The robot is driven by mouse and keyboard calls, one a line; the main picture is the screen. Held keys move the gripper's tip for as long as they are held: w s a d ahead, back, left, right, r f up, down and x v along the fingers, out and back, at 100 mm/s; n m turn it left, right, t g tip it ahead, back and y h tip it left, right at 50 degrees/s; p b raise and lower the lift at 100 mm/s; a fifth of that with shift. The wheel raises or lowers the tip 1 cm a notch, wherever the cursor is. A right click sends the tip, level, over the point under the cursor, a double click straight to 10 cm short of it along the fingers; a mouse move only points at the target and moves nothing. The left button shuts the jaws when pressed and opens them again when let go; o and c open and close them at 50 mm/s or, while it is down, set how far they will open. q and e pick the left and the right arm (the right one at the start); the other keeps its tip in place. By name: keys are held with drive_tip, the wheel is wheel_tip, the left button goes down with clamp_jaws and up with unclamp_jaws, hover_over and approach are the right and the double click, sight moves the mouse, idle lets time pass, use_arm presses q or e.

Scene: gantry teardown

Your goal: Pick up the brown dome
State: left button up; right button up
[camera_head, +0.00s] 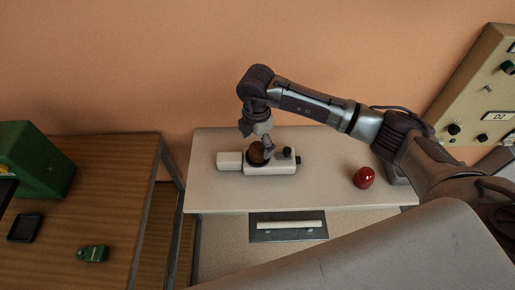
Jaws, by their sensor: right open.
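The brown dome (256,154) sits on a small white device (284,165) on the pale cabinet top. My right arm reaches in from the right, and its right gripper (262,147) points down right at the dome. The gripper is open, with its fingers over and beside the dome and partly hiding it. I cannot tell whether the fingers touch it. My left gripper is not in view.
A dark red round object (363,177) lies on the cabinet top (325,190) to the right. A wooden table (110,180) at left bears a green machine (36,160), a black tray (25,228) and a small green item (92,253). A beige panel (480,95) stands at right.

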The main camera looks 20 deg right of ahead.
sight(258, 145)
drive_tip(key=shift+d+f+p, duration=0.15)
drive_tip(key=shift+f+p, duration=0.3)
drive_tip(key=shift+f, duration=1.3)
drive_tip(key=c, duration=1.2)
drive_tip(key=shift+r, duration=0.1)
drive_tip(key=shift+c, duration=0.2)
